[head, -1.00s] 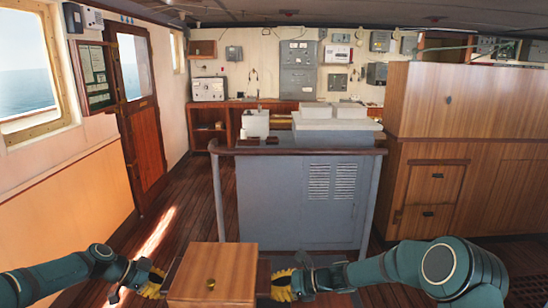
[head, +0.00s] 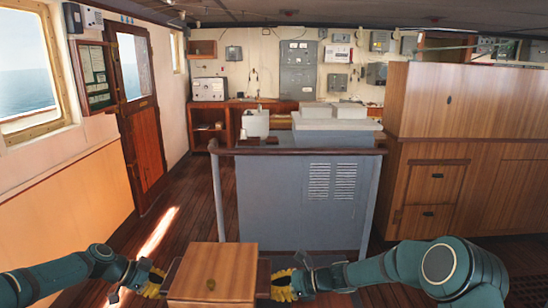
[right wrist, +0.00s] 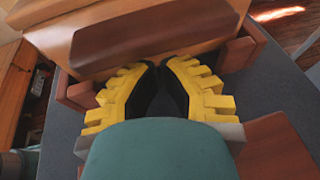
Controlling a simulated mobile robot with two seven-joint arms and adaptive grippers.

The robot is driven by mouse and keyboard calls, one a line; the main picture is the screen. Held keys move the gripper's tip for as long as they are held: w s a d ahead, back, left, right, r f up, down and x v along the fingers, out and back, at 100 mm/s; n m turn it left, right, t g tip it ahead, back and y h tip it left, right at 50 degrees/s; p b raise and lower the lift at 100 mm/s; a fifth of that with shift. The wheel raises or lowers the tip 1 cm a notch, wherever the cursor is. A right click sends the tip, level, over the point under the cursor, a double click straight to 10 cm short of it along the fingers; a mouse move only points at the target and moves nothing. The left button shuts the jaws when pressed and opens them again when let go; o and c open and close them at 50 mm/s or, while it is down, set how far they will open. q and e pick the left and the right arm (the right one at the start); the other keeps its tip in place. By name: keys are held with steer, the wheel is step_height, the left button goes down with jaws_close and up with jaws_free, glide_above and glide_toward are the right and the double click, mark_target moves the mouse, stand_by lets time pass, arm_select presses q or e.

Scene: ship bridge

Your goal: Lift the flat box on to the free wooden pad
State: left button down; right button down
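The flat box (head: 212,270) is a light brown wooden box with a small round brass-coloured spot on top. It is at the bottom middle of the head view, between my grippers. A dark brown bar (right wrist: 150,38) runs along its side in the right wrist view. My left gripper (head: 152,284) is at its left side; its finger opening is not clear. My right gripper (right wrist: 163,68) has its yellow fingers drawn together, tips close at the bar, with nothing visible between them. Contact is unclear. A reddish wooden pad (right wrist: 275,150) shows bare at lower right.
Reddish wooden blocks (right wrist: 78,94) stand on the grey surface (right wrist: 60,135) near the box. Beyond, a grey console (head: 300,200) with a brown rail (head: 300,151) stands close. A wooden cabinet (head: 440,190) is on the right. Open floor (head: 185,210) lies left of the console.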

mark_target(169, 272)
arm_select(q)
steer(key=shift+r, duration=0.75)
arm_select(e)
steer(key=shift+r, duration=0.25)
stand_by(0.3)
arm_select(q)
steer(key=shift+w+r, duration=0.1)
steer(key=shift+r, duration=0.05)
arm_select(e)
steer(key=shift+w+r, duration=0.1)
steer(key=shift+r, duration=0.1)
